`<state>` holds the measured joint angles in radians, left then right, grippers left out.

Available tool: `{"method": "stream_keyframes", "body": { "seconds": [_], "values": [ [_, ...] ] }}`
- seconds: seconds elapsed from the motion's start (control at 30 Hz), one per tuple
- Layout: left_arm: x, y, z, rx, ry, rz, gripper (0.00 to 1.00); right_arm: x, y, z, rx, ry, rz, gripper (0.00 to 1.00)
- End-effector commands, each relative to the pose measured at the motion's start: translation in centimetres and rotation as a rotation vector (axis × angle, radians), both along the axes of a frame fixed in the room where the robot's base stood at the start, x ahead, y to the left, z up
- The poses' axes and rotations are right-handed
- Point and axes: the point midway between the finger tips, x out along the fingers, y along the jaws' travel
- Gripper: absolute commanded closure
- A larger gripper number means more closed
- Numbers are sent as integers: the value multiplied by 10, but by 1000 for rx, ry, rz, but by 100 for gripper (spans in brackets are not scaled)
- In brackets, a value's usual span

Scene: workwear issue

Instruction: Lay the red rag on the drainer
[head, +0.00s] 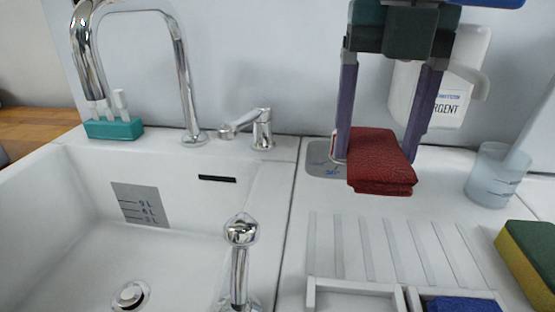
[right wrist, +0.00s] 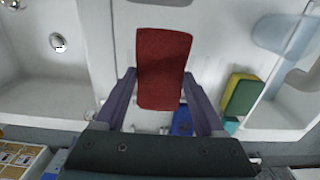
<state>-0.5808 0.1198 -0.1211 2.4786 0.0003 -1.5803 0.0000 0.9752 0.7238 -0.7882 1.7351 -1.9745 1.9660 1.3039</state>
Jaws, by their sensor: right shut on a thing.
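The red rag (head: 380,160), a folded thick pad, is between the two purple fingers of my right gripper (head: 376,156), which is shut on it. In the right wrist view the rag (right wrist: 163,60) spans the gap between the fingers. The drainer (head: 345,245) is the white ribbed area right of the sink, in front of the rag in the head view. The rag is behind the ribs and not over them. I cannot tell whether its underside touches the counter. My left gripper is not in view.
The sink (head: 90,235) with its tap lies left. A frosted cup (head: 490,175) and a yellow-green sponge (head: 530,262) are right of the drainer. A blue item (head: 460,304) sits in a white tray at the front. A detergent bottle (head: 452,95) stands behind my gripper. The ribs look clear.

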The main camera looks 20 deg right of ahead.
Motion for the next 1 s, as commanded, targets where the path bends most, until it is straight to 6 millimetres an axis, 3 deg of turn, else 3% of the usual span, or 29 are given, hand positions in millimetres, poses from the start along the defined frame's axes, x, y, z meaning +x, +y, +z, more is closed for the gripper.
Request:
{"method": "stream_keyframes", "body": {
  "seconds": [0.1,0.27,0.5,0.93,0.97,1.0],
  "values": [
    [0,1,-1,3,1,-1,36,-1,-1,-23,-2,2,-1,93],
    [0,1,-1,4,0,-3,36,0,0,-36,-1,1,0,93],
    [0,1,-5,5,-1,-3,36,-1,0,-72,-1,3,0,93],
    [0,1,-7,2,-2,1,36,0,0,-81,-1,0,0,93],
    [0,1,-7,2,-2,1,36,0,0,-81,-1,0,0,28],
    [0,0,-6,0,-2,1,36,0,0,-80,-1,0,0,23]
  ]
}}
